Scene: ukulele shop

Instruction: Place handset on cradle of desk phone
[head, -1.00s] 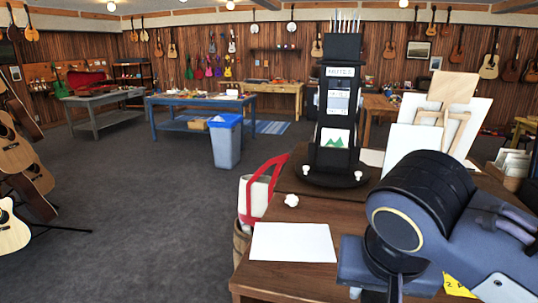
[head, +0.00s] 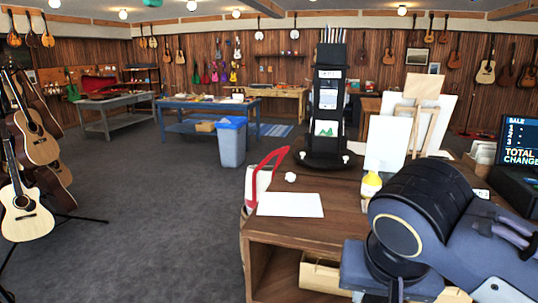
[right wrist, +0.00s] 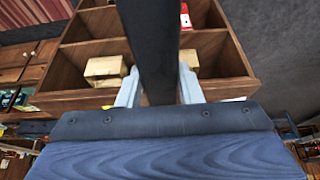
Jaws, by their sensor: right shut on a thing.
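My right gripper (right wrist: 158,92) shows in the right wrist view, its two pale fingers shut on a long dark bar, which looks like the handset (right wrist: 150,40). The handset runs up out of the top of that view, so its ends are hidden. In the head view my right arm fills the lower right, and the fingers and handset cannot be made out there. I cannot see the desk phone or its cradle in either view; part of the counter is hidden behind my arm. My left gripper is not in view.
The wooden counter (head: 265,222) has open shelves in front. It holds a white sheet (head: 290,205), a black display stand (head: 327,100), a yellow bottle (head: 371,186), a small easel (head: 412,115) and a register screen (head: 520,140). Open carpet (head: 150,220) lies to the left.

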